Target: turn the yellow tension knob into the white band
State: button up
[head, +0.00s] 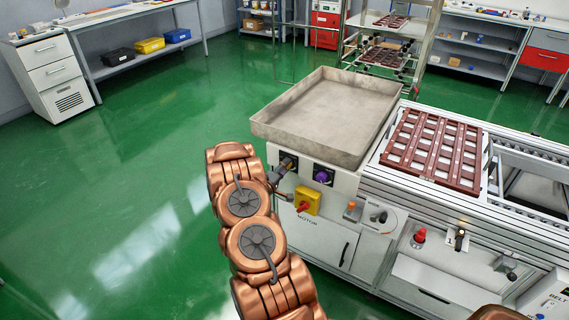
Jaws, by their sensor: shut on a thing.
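My gripper (284,168) is at the upper left of the machine's white front panel, at a dark plate (291,159) just below the grey tray. It is small here and partly hidden by my wrist. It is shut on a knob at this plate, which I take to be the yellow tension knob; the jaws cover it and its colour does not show. The white band cannot be made out from this view. A purple knob (322,176) on its own dark plate sits just to the right of my gripper.
A yellow switch box with a red handle (307,200), above the word MOTOR, is just below my gripper. A grey tray (290,135) overhangs the panel. A red button (419,237) and a brown pot grid (432,150) are further right. Green floor on the left is clear.

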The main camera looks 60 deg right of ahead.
jog(key=shift+r+n+p, duration=0.1)
jog(key=shift+n+p, duration=0.25)
jog(key=shift+n, duration=0.25)
jog(key=o, duration=1.1)
jog(key=shift+o, duration=0.2)
jog(key=a, duration=1.2)
jog(key=shift+s, duration=0.25)
